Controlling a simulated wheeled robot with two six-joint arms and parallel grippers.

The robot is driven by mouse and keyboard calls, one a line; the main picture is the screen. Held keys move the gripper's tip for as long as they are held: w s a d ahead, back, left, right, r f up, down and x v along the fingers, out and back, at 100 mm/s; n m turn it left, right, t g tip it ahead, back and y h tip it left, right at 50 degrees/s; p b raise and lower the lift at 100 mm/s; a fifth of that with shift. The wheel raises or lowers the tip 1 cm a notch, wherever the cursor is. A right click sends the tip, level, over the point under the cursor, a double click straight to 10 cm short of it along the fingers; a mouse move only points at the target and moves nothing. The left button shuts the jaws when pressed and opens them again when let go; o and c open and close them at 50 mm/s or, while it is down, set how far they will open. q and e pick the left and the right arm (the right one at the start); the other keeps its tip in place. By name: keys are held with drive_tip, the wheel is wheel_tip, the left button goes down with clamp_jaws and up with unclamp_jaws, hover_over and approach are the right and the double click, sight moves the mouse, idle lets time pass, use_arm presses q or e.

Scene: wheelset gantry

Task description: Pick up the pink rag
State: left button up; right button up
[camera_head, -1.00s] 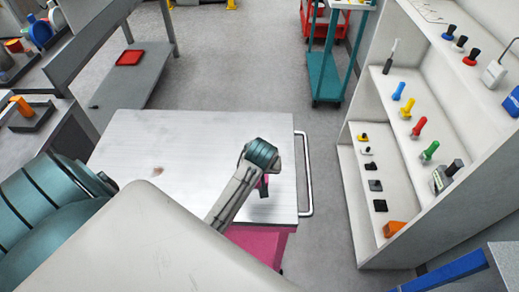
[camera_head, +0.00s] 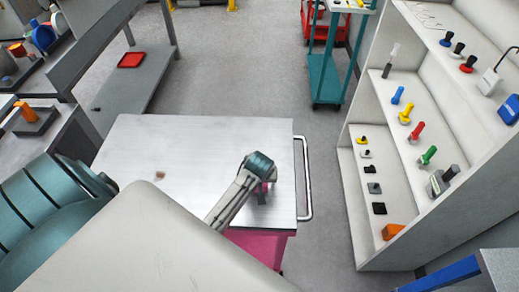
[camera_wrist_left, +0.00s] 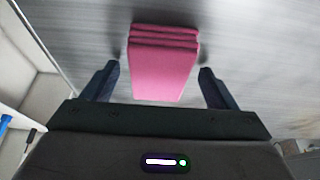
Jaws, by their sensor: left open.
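The pink rag (camera_wrist_left: 163,62) is folded into a layered block and lies on the metal top of the cart (camera_head: 180,150). In the left wrist view it sits between the two spread fingers of my left gripper (camera_wrist_left: 159,70), with a gap on each side. In the head view my left arm reaches over the cart's right part, and the wrist hides most of the rag; only a bit of pink (camera_head: 267,187) shows beside it. My left gripper is open and holds nothing. My right gripper is not in view.
A handle (camera_head: 306,178) runs along the cart's right edge. A white shelf unit (camera_head: 350,190) with several coloured tools stands at the right. A grey bench with a red tray (camera_head: 131,60) is at the back left, and a teal trolley (camera_head: 324,80) at the back.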

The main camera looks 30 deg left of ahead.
use_arm(q)
drive_tip(key=shift+f, duration=0.15)
drive_tip(key=c, duration=1.1)
drive_tip(key=shift+o, duration=0.2)
drive_tip(key=shift+r+b, duration=0.45)
drive_tip(key=shift+r, duration=0.2)
wheel_tip(320, 180, up, 2)
drive_tip(key=shift+r+b, duration=0.15)
drive_tip(key=shift+b, duration=0.6)
drive_tip(key=s+b, duration=0.1)
drive_tip(key=s, duration=0.4)
drive_tip(key=s+d+r+b, duration=0.1)
drive_tip(key=s+b, duration=0.1)
drive_tip(key=s, duration=0.3)
drive_tip(key=s+b, duration=0.1)
drive_tip(key=s, duration=0.3)
drive_tip(key=shift+s+d+r+b, duration=0.2)
drive_tip(key=shift+s+r+b, duration=0.05)
drive_tip(key=shift+s+b, duration=0.15)
drive_tip(key=shift+s+r, duration=0.2)
drive_tip(key=shift+s, duration=0.4)
